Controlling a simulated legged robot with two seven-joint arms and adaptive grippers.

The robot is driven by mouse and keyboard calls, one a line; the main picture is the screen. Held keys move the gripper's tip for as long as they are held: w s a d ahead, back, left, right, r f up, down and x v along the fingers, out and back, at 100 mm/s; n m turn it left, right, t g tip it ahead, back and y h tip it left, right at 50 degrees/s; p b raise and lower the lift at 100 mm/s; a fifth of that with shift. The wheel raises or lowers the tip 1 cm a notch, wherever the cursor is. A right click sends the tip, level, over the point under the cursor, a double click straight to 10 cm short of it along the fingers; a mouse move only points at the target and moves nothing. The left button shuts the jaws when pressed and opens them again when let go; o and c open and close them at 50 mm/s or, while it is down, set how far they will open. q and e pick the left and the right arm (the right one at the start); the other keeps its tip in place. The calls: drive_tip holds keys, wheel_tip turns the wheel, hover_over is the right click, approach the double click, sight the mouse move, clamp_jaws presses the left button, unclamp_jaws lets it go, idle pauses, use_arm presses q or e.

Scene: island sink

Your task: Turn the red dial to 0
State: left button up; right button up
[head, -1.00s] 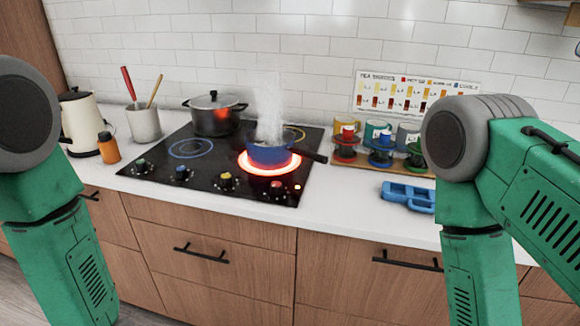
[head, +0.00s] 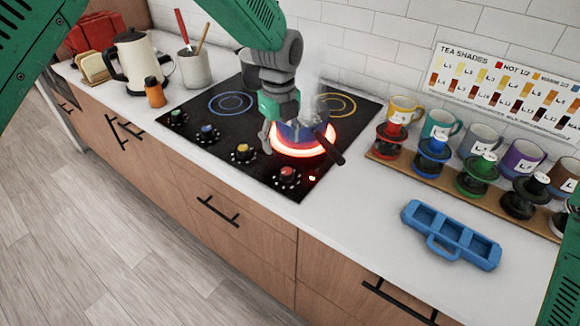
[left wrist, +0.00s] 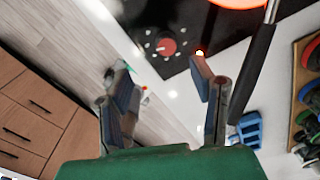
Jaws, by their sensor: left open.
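The red dial (head: 288,174) is on the front right corner of the black cooktop (head: 215,125), ringed by white marks. It also shows in the left wrist view (left wrist: 167,46), beyond the fingertips. I cannot read its setting. A red light glows beside it. My left gripper (head: 277,140) is open and empty above the cooktop, apart from the dial. My right gripper is out of view.
Yellow (head: 242,151), blue (head: 208,132) and green (head: 177,117) dials line the cooktop's front edge. The pot's black handle (head: 329,151) sticks out to the right. Mugs and a blue tray (head: 450,236) stand on the right; a kettle (head: 140,62) stands on the left.

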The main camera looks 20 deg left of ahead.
use_arm(q)
hover_over(287, 171)
drive_tip(key=a, duration=0.1)
wheel_tip(287, 171, down, 4)
drive_tip(key=shift+f, duration=0.2)
drive_tip(key=f, duration=0.1)
drive_tip(key=d+f, duration=0.1)
drive_tip(key=f, duration=0.1)
drive_tip(key=d+f+p, duration=0.1)
drive_tip(key=f, duration=0.1)
drive_tip(key=shift+d+f, duration=0.15)
drive_tip(key=shift+f, duration=0.05)
drive_tip(key=shift+a+f, duration=0.3)
drive_tip(key=shift+a, duration=0.8)
drive_tip(key=c, duration=0.7)
drive_tip(key=shift+w+f, duration=0.1)
drive_tip(key=c, duration=0.4)
drive_tip(key=shift+d, duration=0.7)
drive_tip(key=shift+c, duration=0.2)
drive_tip(key=shift+a, duration=0.1)
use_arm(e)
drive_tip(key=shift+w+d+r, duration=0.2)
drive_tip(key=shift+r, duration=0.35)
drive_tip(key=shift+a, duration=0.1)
